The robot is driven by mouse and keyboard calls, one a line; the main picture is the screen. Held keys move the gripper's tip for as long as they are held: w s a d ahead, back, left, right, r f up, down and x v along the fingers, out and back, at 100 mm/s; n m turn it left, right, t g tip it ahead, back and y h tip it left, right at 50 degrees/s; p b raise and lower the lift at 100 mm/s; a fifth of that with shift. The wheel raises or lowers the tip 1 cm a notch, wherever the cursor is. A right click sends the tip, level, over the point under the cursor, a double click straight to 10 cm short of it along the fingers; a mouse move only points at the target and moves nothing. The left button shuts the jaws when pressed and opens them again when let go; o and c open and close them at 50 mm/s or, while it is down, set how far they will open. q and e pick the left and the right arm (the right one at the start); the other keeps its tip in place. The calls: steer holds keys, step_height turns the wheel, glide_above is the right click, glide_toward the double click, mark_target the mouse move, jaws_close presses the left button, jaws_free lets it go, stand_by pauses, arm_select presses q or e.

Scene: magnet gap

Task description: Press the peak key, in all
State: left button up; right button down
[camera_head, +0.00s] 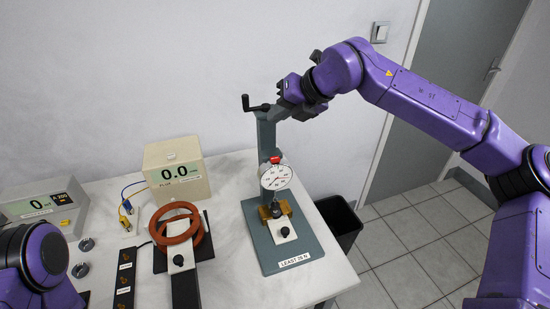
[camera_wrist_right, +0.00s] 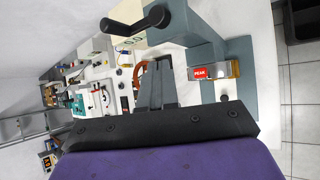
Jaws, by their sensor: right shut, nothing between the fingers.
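The red peak key (camera_wrist_right: 199,73) shows its label in the right wrist view, on the press stand to the right of my fingertips. In the head view a small red part (camera_head: 276,159) sits just above the round dial gauge (camera_head: 276,178). The grey stand (camera_head: 267,133) rises from a flat base, with a black crank at its top. My right gripper (camera_wrist_right: 158,64) is shut and empty, apart from the key. In the head view the right hand is near the top of the stand, and its fingertips are hard to make out. My left gripper is out of view.
A beige meter box (camera_head: 177,185) reading 0.0 stands left of the stand. An orange ring coil (camera_head: 178,224), a black switch strip (camera_head: 124,280) and a grey meter (camera_head: 45,207) are on the white table. A black bin (camera_head: 340,220) is beside the table's right edge.

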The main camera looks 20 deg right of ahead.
mark_target(278, 159)
step_height(278, 159, down, 9)
steer(key=b, duration=0.6)
stand_by(1.7)
steer(key=shift+d+f+b, duration=0.1)
steer(key=shift+f+b, duration=0.25)
steer(key=shift+b, duration=0.15)
steer(key=shift+f+b, duration=0.4)
steer(key=shift+f, duration=0.1)
stand_by(0.4)
steer(key=shift+r, duration=0.15)
steer(key=shift+r+p, duration=0.6)
steer(key=shift+r, duration=0.15)
step_height(278, 159, up, 5)
steer(key=p, duration=0.3)
steer(key=shift+r+p, duration=0.1)
steer(key=shift+p, duration=0.3)
